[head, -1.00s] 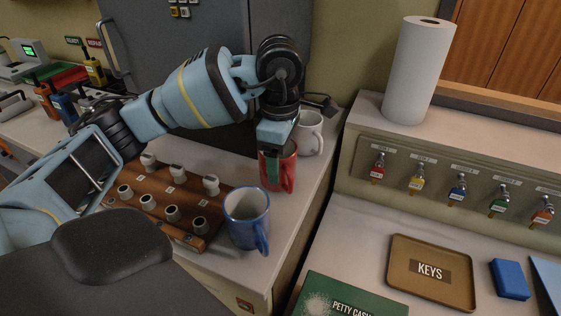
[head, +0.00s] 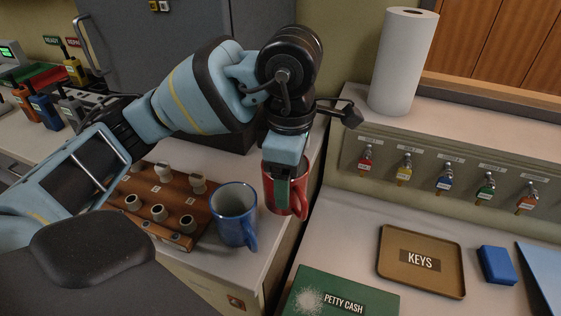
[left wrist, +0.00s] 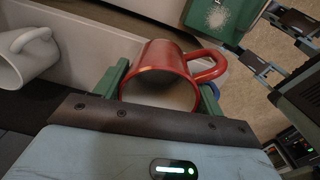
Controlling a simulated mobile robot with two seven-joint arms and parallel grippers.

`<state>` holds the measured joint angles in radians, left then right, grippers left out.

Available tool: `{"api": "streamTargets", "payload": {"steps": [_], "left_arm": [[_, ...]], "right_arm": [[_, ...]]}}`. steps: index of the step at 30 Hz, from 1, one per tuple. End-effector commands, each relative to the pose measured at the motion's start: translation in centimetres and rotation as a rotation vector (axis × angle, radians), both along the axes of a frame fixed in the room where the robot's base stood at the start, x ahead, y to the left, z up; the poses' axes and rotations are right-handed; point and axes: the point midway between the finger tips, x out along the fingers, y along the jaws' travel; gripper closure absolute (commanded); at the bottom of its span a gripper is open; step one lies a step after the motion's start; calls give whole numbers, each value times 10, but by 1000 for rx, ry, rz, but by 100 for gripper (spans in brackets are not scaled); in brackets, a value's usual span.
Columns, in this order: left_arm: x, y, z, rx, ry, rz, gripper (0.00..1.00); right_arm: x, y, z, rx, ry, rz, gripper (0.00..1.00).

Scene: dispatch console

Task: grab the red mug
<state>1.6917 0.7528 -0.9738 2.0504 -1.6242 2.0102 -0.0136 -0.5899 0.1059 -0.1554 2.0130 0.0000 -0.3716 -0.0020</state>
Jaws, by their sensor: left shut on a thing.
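The red mug (head: 296,198) is held upright by my left gripper (head: 284,178), its green fingers on either side of the mug's wall. It is at the counter's right edge in the head view and appears lifted clear. The mug also shows in the left wrist view (left wrist: 160,58), between the two green fingers, handle to the right. My right gripper (left wrist: 252,34) shows at the upper right of the left wrist view, its fingers apart and empty.
A blue mug (head: 234,212) stands left of the red mug, near a wooden stamp rack (head: 182,232). A white mug (left wrist: 28,54) stands on the counter. The lower desk holds a green petty cash box (head: 335,300), a keys tray (head: 445,290) and a blue block (head: 496,265).

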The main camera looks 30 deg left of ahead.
Motion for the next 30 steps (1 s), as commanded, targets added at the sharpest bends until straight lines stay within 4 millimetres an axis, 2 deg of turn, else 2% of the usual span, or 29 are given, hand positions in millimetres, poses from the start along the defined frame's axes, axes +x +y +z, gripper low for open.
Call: {"api": "streamTargets", "payload": {"steps": [6, 15, 30], "left_arm": [[-12, -20, 3, 0, -2, -4, 64], [-25, -40, 5, -1, -1, -3, 64], [-33, -52, 6, 0, -1, -1, 64]], "right_arm": [[1, 0, 1, 0, -2, 0, 24], [1, 0, 1, 0, -2, 0, 24], [1, 0, 1, 0, -2, 0, 24]]}}
